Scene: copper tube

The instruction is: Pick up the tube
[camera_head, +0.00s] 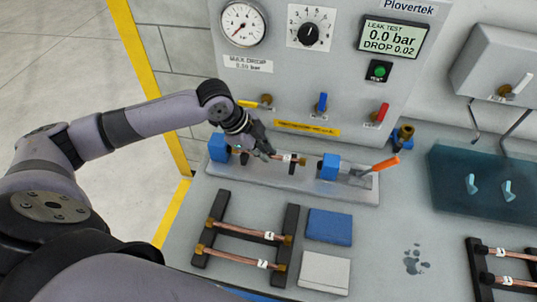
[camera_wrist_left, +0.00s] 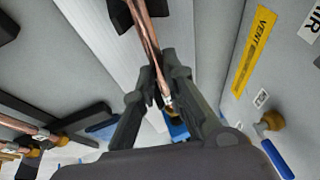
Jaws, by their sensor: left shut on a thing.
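A copper tube (camera_head: 286,158) with a brass end and a white tag lies between the two blue blocks of the test fixture. My left gripper (camera_head: 264,153) is over its left part and is shut on it. In the left wrist view, the tube (camera_wrist_left: 148,40) runs between the closed fingers (camera_wrist_left: 161,78). The gripper hides part of the tube, and I cannot tell whether it rests on the fixture or is clear of it. My right gripper is not in view.
The fixture has a left blue block (camera_head: 219,147), a right blue block (camera_head: 329,167) and an orange-handled lever (camera_head: 384,165). A black rack (camera_head: 285,225) holds two more tubes in front. A blue pad (camera_head: 328,227) and a gauge panel (camera_head: 300,75) stand close by.

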